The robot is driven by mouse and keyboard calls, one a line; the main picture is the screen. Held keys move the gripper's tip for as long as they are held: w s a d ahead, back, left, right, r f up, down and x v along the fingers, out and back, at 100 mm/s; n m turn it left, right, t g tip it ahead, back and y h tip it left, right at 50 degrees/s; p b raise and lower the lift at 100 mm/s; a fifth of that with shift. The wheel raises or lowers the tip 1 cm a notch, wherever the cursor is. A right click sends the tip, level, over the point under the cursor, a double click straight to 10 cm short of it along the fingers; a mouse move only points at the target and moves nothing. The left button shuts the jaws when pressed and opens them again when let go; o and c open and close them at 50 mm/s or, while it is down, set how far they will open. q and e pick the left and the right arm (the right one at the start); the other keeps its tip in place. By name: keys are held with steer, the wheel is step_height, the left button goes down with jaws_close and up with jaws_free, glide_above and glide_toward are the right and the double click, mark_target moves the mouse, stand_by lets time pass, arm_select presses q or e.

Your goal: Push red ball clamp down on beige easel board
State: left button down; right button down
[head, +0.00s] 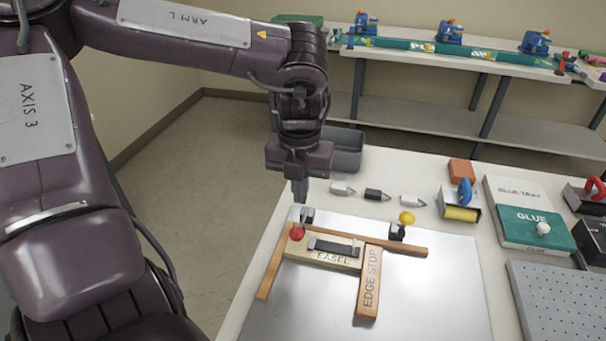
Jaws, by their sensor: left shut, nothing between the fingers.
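The easel board (345,262) is a small beige block marked EASEL, lying on a metal plate between wooden strips. A clamp with a red ball (297,234) stands at its upper left corner. A second clamp with a yellow ball (407,217) stands to the right, by the upper wooden strip. My left gripper (301,200) is shut and empty, pointing down above the red ball clamp. Its fingertips appear just above the clamp, though the exact gap is hard to tell. My right gripper is not in view.
A wooden edge stop (369,283) lies right of the board. Several small pointed tools, a roller (460,213) and a green glue box (535,230) are farther back and right. A grey bin (343,150) sits at the table's far left corner. The metal plate (430,300) is bare at front right.

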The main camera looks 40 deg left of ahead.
arm_select(q)
step_height(320, 180, up, 7)
steer(key=p, duration=0.5)
steer(key=shift+f, duration=0.15)
stand_by(0.4)
steer(key=shift+s, duration=0.15)
